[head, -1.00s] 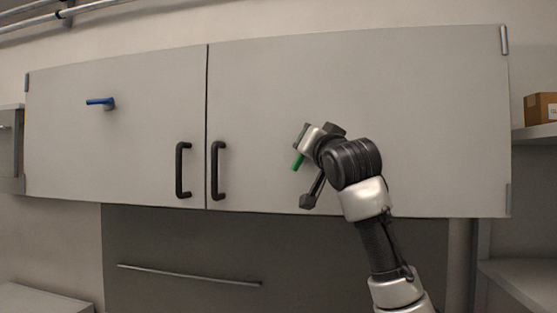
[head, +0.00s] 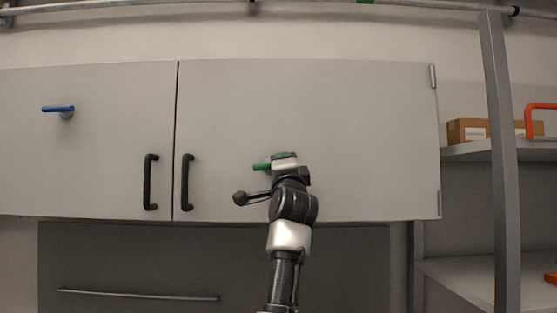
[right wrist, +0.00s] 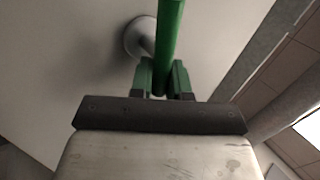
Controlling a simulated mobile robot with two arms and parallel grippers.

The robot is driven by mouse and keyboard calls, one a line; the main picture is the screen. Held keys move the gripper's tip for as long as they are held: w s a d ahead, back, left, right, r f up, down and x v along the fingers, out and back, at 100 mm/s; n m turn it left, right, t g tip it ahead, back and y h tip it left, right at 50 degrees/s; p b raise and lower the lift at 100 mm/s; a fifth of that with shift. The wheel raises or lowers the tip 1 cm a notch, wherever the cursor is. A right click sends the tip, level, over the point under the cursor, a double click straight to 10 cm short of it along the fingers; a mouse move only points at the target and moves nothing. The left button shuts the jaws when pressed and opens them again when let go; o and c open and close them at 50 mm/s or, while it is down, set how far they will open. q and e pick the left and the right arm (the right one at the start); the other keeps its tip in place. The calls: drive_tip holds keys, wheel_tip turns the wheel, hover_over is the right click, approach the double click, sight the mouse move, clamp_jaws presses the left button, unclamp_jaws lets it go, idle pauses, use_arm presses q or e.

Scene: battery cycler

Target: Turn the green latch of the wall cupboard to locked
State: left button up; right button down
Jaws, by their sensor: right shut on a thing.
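The wall cupboard (head: 330,110) has two grey doors, both closed. The green latch (head: 261,167) is on the right door, and its handle points left, about level, in the head view. My right gripper (head: 283,158) is at the latch and hides part of it. In the right wrist view the latch (right wrist: 168,40) runs between the green fingertips of my right gripper (right wrist: 160,80), which is shut on it. A round grey mount (right wrist: 138,36) shows behind the latch. My left gripper is not in view.
A blue latch (head: 58,109) points left on the left door. Two black handles (head: 150,182) (head: 187,182) flank the door gap. At right, a grey post (head: 500,160) stands before shelves with a cardboard box (head: 468,131) and an orange object (head: 540,119).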

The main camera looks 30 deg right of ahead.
drive_tip(key=shift+f+m+g+h+p, duration=0.2)
drive_tip(key=shift+m+g+h+p, duration=0.3)
drive_tip(key=shift+m+h, duration=0.8)
drive_tip(key=shift+m, duration=0.3)
drive_tip(key=shift+f, duration=0.1)
drive_tip(key=c, duration=1.4)
unclamp_jaws()
drive_tip(key=shift+d, duration=0.15)
drive_tip(key=shift+f, duration=0.1)
drive_tip(key=shift+s+a+f+b, duration=0.2)
drive_tip(key=shift+b, duration=0.2)
drive_tip(key=b+v, duration=0.5)
drive_tip(key=v, duration=0.5)
drive_tip(key=shift+r, duration=0.2)
